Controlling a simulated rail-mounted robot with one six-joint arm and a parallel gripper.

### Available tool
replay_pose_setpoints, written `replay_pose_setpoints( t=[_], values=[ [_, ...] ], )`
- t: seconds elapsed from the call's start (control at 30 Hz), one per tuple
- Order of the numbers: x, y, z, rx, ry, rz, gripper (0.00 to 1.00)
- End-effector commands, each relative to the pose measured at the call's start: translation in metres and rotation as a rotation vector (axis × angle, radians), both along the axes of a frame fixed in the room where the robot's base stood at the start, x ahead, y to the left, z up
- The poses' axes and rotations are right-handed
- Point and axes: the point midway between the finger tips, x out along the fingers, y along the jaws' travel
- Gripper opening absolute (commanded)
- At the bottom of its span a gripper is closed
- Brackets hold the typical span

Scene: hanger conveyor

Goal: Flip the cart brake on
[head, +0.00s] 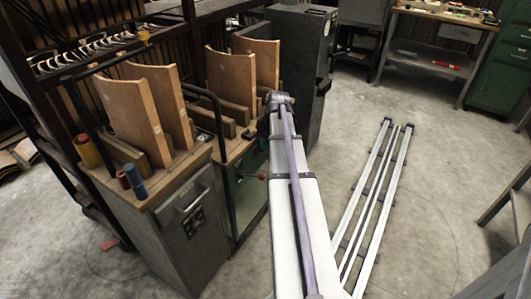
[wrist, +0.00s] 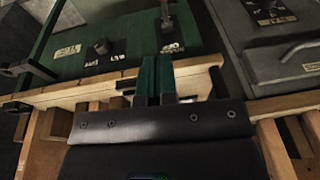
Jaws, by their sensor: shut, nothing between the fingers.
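The green cart (head: 248,188) stands beside the grey cabinet in the head view. A thin lever with a red knob (head: 262,177) sticks out from its front. In the wrist view the cart's green panel (wrist: 60,35) carries a dark round knob (wrist: 102,47), small labels, and an upright lever (wrist: 166,18) above a small label; I cannot read which brake position it marks. My gripper (wrist: 156,72) is shut and empty, with its fingers just below that lever in the picture, over the wooden edge. I cannot tell whether they touch anything. In the head view my arm hides the gripper.
The grey cabinet (head: 180,232) with a handle stands close on the left; its front also shows in the wrist view (wrist: 285,65). Curved wooden panels (head: 138,108) rise from the tops. A dark tall cabinet (head: 300,65) stands behind. The floor (head: 430,205) at right is open beside silver rails (head: 372,200).

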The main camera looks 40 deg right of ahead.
Motion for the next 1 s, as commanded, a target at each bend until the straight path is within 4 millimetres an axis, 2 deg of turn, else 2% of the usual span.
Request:
replay_pose_setpoints(
  t=[0.03, 0.2, 0.4, 0.5, 0.63, 1.0],
  values=[
    [0.002, 0.001, -0.017, 0.0, 0.0, 0.001, 0.0],
    [0.008, 0.005, -0.055, 0.0, 0.0, 0.002, 0.0],
    [0.015, 0.01, -0.098, 0.0, 0.0, 0.0, 0.0],
    [0.008, 0.013, -0.114, 0.0, 0.0, -0.001, 0.0],
    [0.005, 0.015, -0.122, 0.0, 0.0, -0.001, 0.0],
    [0.005, 0.015, -0.12, 0.0, -0.001, 0.0, 0.0]
  ],
)
